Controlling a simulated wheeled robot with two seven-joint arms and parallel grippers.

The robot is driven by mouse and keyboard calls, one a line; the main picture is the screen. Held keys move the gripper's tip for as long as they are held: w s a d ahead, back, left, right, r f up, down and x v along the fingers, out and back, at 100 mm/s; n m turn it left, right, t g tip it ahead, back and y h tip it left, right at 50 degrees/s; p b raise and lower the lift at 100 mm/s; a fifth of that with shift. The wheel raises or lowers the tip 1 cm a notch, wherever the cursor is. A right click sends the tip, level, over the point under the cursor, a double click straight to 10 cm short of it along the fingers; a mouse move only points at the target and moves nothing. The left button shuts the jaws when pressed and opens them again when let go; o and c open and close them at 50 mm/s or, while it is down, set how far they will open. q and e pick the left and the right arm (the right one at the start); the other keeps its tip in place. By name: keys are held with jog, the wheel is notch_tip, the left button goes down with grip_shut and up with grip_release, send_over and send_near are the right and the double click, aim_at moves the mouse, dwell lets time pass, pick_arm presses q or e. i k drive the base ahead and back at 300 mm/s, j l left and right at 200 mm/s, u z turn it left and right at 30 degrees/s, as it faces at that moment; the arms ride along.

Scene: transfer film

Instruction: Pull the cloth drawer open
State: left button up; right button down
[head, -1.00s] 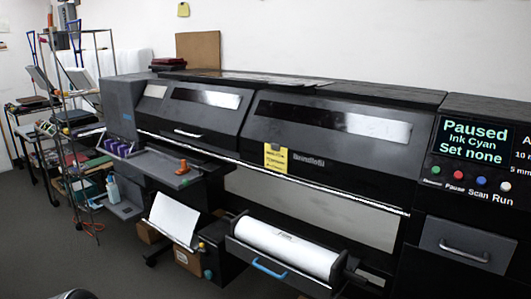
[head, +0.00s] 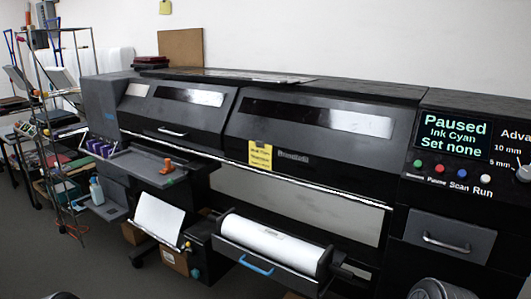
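A closed grey drawer (head: 450,238) with a silver bar handle (head: 446,243) sits in the black printer's right-hand cabinet, below the display and buttons. No label on it reads as cloth, and its contents are hidden. Lower in the middle, a tray (head: 262,257) with a blue handle (head: 256,265) holds a white roll (head: 273,243). Neither gripper shows. A grey rounded part of my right arm shows at the bottom edge, below the closed drawer.
The long black printer (head: 310,160) fills the middle and right. A paper tray (head: 160,220) and a shelf with an orange clip (head: 167,168) jut out at left. A wire rack (head: 75,120) stands far left. Grey floor (head: 90,265) is clear at lower left.

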aim_at(449, 235)
jog(key=z, duration=1.3)
